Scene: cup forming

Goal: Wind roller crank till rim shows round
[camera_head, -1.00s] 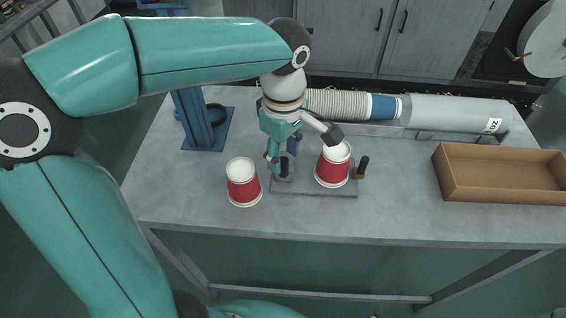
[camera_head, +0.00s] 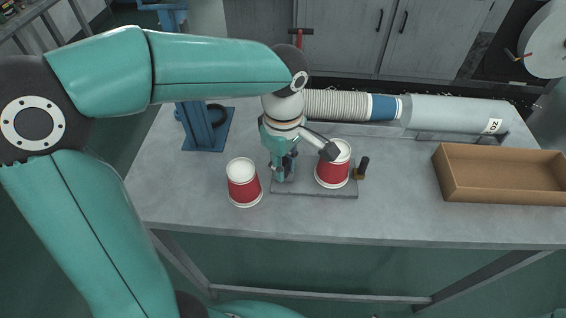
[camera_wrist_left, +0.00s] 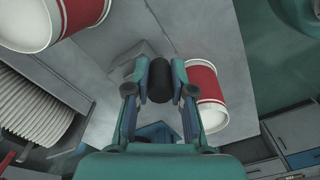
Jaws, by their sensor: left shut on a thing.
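My left gripper (camera_head: 283,176) reaches down over the left end of a grey base plate (camera_head: 310,193). In the left wrist view its two fingers (camera_wrist_left: 160,82) are shut around an upright black crank handle (camera_wrist_left: 159,76). A red and white cup (camera_head: 333,168) sits on the plate just right of the gripper, its top partly hidden by my wrist. In the wrist view this cup (camera_wrist_left: 75,12) is cut off at the top left, so its rim cannot be judged. The roller itself is hidden. My right gripper is not in view.
A second red and white cup (camera_head: 244,185) stands left of the plate, close to the gripper. A short black handle (camera_head: 364,162) stands right of the plated cup. The front table strip is clear.

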